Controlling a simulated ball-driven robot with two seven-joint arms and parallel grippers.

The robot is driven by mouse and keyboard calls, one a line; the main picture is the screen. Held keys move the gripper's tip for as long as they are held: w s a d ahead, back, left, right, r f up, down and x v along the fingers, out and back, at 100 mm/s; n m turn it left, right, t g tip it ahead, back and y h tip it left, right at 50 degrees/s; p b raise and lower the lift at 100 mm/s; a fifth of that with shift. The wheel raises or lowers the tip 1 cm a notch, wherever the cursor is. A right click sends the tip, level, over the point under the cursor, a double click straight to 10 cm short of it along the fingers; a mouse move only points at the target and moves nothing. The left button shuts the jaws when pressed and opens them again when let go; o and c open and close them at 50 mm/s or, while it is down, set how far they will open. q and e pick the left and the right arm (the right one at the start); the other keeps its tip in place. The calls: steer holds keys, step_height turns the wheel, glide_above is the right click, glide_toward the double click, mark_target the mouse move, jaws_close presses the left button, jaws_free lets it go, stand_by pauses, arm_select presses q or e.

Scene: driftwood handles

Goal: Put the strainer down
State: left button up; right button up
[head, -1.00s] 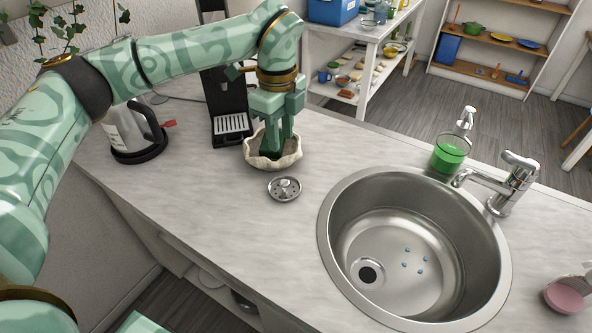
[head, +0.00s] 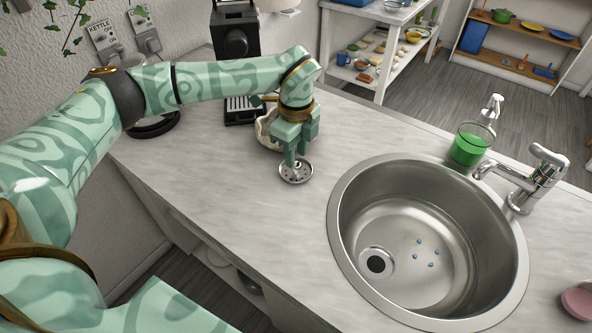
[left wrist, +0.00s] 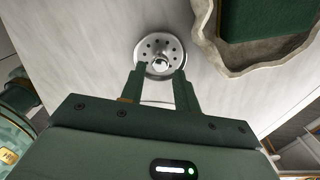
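The strainer (head: 296,172) is a small round metal disc with holes and a central knob. It lies flat on the grey counter, left of the sink (head: 340,225). My left gripper (head: 298,159) is just above it, pointing down. In the left wrist view the strainer (left wrist: 152,45) shows just past the fingertips of my left gripper (left wrist: 161,72). The fingers are apart, one to each side of the knob, with a gap visible between them. Whether they touch the knob I cannot tell. My right gripper is not in view.
A scalloped bowl (left wrist: 222,55) with a dark green block (left wrist: 262,22) in it stands close beside the strainer. The soap bottle (head: 471,143) and faucet (head: 535,185) stand behind the sink. Blue bits lie in the basin. The counter in front of the strainer is clear.

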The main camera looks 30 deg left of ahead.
mark_target(296, 168)
arm_select(q)
step_height(296, 168, down, 4)
steer(key=shift+r, duration=0.2)
jaws_close()
steer(key=shift+r, duration=0.1)
